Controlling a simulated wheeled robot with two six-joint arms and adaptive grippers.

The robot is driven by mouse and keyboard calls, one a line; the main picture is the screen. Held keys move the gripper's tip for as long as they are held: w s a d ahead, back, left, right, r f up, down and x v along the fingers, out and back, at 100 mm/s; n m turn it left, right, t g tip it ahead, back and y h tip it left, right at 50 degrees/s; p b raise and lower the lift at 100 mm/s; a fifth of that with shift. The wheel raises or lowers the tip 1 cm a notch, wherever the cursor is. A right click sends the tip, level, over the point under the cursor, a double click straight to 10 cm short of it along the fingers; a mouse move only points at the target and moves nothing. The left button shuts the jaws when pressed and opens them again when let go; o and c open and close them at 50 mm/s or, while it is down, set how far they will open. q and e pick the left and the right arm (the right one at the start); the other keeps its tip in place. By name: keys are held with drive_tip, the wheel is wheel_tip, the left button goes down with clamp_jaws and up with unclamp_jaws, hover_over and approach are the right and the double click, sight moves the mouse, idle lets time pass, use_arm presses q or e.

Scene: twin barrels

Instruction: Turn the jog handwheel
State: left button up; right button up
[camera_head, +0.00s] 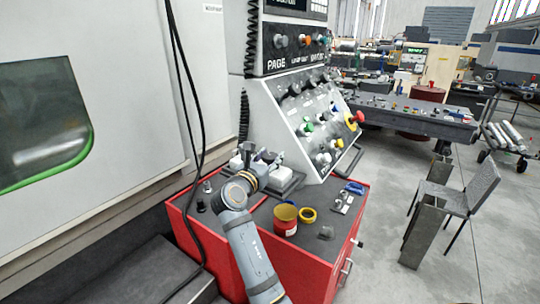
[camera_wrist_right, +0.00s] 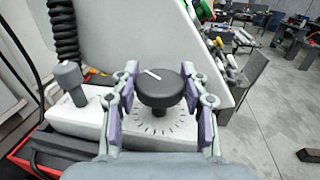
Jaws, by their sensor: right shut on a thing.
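The jog handwheel is a black round knob (camera_wrist_right: 159,88) with a white mark line on its top, in the middle of the right wrist view. It stands on a pale box with a dial of tick marks around it. My right gripper (camera_wrist_right: 160,103) has its two purple-padded fingers on either side of the knob, shut on it. In the head view my right gripper (camera_head: 262,160) is at the pale box on the red cabinet, and the knob there is mostly hidden. My left gripper is in neither view.
The sloped control panel (camera_head: 300,110) rises just behind. Black cables hang at the left. A grey lever (camera_wrist_right: 72,84) stands left of the knob.

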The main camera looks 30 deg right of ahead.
drive_tip(key=m+g+h, duration=0.2)
drive_tip(key=m+g, duration=0.1)
drive_tip(key=g, duration=0.2)
drive_tip(key=shift+r+m+g, duration=0.1)
drive_tip(key=shift+m+g, duration=0.2)
drive_tip(key=shift+m, duration=0.1)
drive_tip(key=m+g, duration=0.1)
drive_tip(key=g, duration=0.1)
drive_tip(key=shift+m+g+h, duration=0.4)
drive_tip(key=m+g+b, duration=0.1)
drive_tip(key=m+g, duration=0.1)
drive_tip(key=g, duration=0.1)
drive_tip(key=shift+g+b, duration=0.4)
drive_tip(key=shift+m+g+y+b, duration=0.5)
drive_tip(key=shift+m+g+b, duration=0.55)
drive_tip(key=shift+m+g, duration=0.4)
drive_tip(key=shift+g, duration=0.45)
drive_tip(key=o, duration=1.2)
drive_tip(key=shift+d, duration=0.1)
